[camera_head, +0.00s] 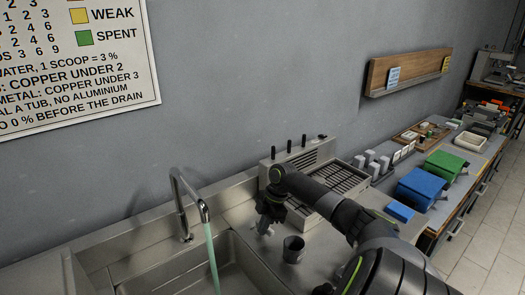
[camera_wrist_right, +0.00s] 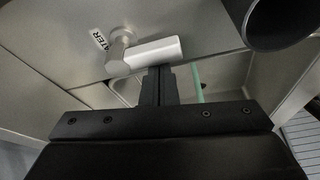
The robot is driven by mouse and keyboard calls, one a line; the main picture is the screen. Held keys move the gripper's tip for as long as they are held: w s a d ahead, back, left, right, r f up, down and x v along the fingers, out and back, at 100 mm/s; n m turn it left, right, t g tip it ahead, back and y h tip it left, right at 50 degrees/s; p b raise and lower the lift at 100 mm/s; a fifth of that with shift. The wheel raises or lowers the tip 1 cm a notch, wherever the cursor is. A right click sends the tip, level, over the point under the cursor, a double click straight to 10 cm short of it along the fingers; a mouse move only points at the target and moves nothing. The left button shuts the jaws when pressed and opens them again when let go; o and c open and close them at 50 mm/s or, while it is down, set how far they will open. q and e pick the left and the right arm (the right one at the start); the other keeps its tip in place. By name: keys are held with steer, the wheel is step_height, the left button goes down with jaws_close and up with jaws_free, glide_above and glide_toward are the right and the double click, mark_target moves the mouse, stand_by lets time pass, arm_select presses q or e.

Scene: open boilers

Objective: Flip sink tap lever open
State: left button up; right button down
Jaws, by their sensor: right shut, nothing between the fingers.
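The sink tap (camera_head: 187,205) is a metal gooseneck spout at the sink's back edge. A pale green stream (camera_head: 212,260) runs from its mouth into the sink (camera_head: 180,270). In the right wrist view a silver lever (camera_wrist_right: 153,53) on a round knob lies beside a label (camera_wrist_right: 100,41) that reads "WATER" in part. My right gripper (camera_head: 265,226) is low over the counter, right of the sink. Its fingers show shut and empty in the wrist view (camera_wrist_right: 159,72), with their tips right by the lever; whether they touch it I cannot tell. My left gripper is out of view.
A dark cup (camera_head: 293,249) stands on the counter just right of my right gripper. A slatted rack (camera_head: 335,182) lies behind my arm. Blue (camera_head: 421,188) and green (camera_head: 446,165) boxes stand further right. The wall is close behind the sink.

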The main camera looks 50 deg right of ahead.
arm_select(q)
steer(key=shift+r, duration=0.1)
arm_select(e)
steer(key=shift+a, duration=0.15)
